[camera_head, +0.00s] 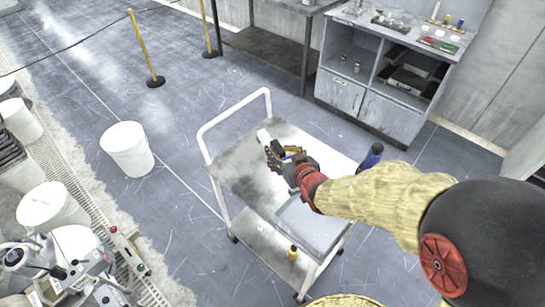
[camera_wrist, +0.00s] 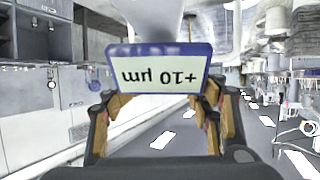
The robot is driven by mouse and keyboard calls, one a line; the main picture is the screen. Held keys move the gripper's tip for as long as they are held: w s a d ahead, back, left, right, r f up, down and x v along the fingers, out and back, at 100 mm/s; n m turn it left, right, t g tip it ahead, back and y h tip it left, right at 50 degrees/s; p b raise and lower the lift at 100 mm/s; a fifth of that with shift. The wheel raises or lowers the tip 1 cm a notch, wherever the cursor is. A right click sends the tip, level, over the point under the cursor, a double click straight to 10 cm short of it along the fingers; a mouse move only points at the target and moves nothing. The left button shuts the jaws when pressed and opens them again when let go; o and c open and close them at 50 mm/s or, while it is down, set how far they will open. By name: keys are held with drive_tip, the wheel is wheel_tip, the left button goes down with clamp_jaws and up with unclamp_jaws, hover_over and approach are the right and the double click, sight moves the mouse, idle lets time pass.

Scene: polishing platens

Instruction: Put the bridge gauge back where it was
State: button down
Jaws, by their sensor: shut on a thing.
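My gripper (camera_head: 282,157) is over the top shelf of a white cart (camera_head: 245,160) in the head view. Its fingers are shut on the bridge gauge (camera_wrist: 160,72). In the wrist view the gauge shows a blue-framed pale face reading "+10 µm" upside down, between the two fingers. In the head view a pale end of the gauge (camera_head: 264,137) sticks out past the fingers. The rest of it is hidden by the gripper. I cannot tell whether the gauge touches the shelf.
A yellow bottle (camera_head: 292,253) is lower down. A grey cabinet (camera_head: 375,105) with small items stands behind. White buckets (camera_head: 127,150) stand left, with open floor between.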

drive_tip(key=shift+w+a+f+b, duration=0.25)
drive_tip(key=shift+w+f+b, duration=0.55)
drive_tip(key=shift+w+f, duration=1.4)
drive_tip(key=shift+w+a+f+b, duration=0.2)
drive_tip(key=shift+w+f+b, duration=0.6)
drive_tip(key=shift+w+f, duration=1.4)
drive_tip(key=shift+w+a+f+b, duration=0.25)
drive_tip(key=shift+w+f+b, duration=0.55)
drive_tip(key=shift+w+f, duration=1.35)
drive_tip(key=shift+w+r, duration=0.15)
drive_tip(key=shift+w, duration=0.1)
drive_tip(key=c, duration=0.6)
unclamp_jaws()
drive_tip(key=shift+s, duration=0.1)
